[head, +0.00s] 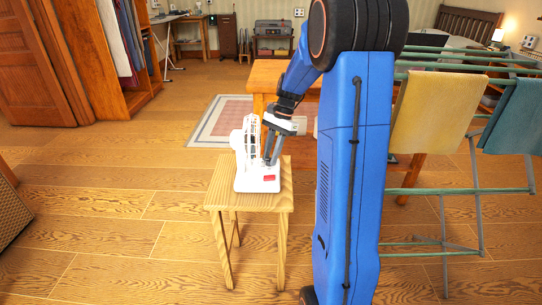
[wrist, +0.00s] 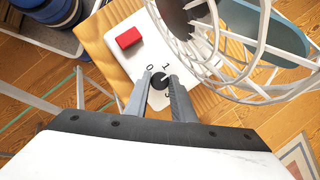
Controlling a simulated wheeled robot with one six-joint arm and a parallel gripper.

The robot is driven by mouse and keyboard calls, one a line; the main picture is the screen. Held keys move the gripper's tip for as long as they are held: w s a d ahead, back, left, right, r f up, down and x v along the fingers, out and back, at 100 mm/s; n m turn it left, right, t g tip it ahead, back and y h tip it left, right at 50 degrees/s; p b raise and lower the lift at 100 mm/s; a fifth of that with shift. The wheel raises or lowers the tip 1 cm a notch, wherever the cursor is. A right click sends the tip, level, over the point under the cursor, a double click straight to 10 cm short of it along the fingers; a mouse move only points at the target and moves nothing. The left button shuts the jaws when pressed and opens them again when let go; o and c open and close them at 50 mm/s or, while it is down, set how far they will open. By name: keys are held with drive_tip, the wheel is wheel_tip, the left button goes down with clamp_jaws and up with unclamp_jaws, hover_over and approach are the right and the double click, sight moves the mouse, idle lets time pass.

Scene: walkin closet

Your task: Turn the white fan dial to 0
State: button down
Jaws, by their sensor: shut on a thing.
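The white fan (head: 245,150) stands upright on a small wooden stool (head: 222,190), with a red block-like part on its base. In the wrist view the red part (wrist: 129,38) sits on the white base, and the fan's wire cage (wrist: 255,70) fills the upper right. The black dial (wrist: 159,82) is between my fingertips, with the marks 0, 1 and 3 around it. My gripper (wrist: 159,85) is shut on the dial, one finger at each side. The dial's pointer is too small to read surely. In the head view my gripper (head: 270,150) reaches down in front of the fan.
A wooden table (head: 265,78) stands behind the stool. A drying rack (head: 440,190) with a yellow towel (head: 430,110) and a teal towel (head: 513,118) is at the right. A rug (head: 215,120) lies behind. The wooden floor left of the stool is clear.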

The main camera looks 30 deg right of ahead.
drive_tip(key=c, duration=1.5)
unclamp_jaws()
drive_tip(key=shift+r, duration=0.1)
drive_tip(key=v, duration=1.7)
drive_tip(key=shift+r, duration=0.1)
